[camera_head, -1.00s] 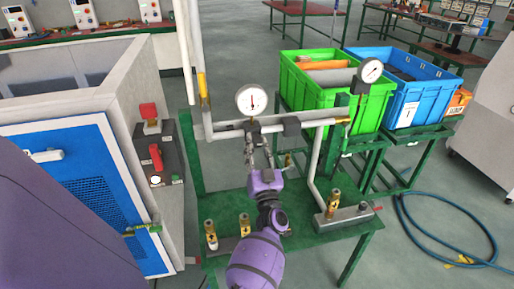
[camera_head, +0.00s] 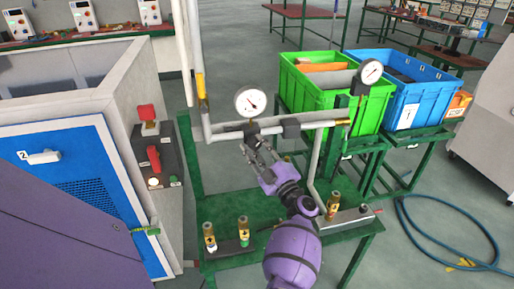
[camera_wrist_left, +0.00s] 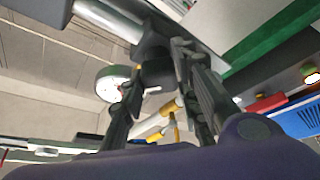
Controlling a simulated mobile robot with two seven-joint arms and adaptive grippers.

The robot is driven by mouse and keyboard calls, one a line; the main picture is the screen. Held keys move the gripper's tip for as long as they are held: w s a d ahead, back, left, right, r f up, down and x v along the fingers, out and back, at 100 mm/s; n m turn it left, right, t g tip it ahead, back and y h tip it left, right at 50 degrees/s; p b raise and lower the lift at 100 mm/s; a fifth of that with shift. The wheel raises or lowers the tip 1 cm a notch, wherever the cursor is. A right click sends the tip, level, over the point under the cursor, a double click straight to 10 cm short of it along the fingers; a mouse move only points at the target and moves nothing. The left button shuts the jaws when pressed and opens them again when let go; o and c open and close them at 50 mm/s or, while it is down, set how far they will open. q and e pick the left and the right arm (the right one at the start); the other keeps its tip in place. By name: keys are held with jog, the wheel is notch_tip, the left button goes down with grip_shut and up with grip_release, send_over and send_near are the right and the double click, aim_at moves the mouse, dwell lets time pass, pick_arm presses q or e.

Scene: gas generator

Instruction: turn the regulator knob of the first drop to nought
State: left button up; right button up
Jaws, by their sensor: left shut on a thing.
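The first drop's regulator (camera_head: 251,131) is a dark block on the grey pipe, just below a round white gauge (camera_head: 250,101). The gauge needle leans off vertical. My left gripper (camera_head: 252,143) reaches up to the regulator from below, its purple wrist tilted to the lower right. In the left wrist view its two dark fingers close around the dark regulator knob (camera_wrist_left: 157,75). The gauge (camera_wrist_left: 112,83) shows beside it there. The knob's markings are too small to read. My right gripper is out of view.
Brass valves (camera_head: 209,236) stand on the green bench (camera_head: 270,212). A control box with red switches (camera_head: 153,158) is on the left. Green (camera_head: 327,102) and blue (camera_head: 407,101) crates stand behind.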

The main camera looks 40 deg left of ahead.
pick_arm(q)
jog(key=n, duration=0.2)
jog(key=n+g+h, duration=0.1)
jog(key=n, duration=0.1)
jog(key=n+g+p, duration=0.1)
jog(key=n, duration=0.1)
jog(key=shift+d+r, duration=0.1)
jog(key=shift+r, duration=0.15)
jog(key=shift+n+g+h+p, duration=0.35)
jog(key=shift+n+h, duration=0.15)
jog(key=shift+n, duration=0.8)
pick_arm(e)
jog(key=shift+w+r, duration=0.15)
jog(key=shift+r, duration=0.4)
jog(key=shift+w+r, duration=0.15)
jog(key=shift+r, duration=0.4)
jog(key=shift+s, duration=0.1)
pick_arm(q)
jog(key=o, duration=0.8)
jog(key=shift+c, duration=0.2)
jog(key=o, duration=0.4)
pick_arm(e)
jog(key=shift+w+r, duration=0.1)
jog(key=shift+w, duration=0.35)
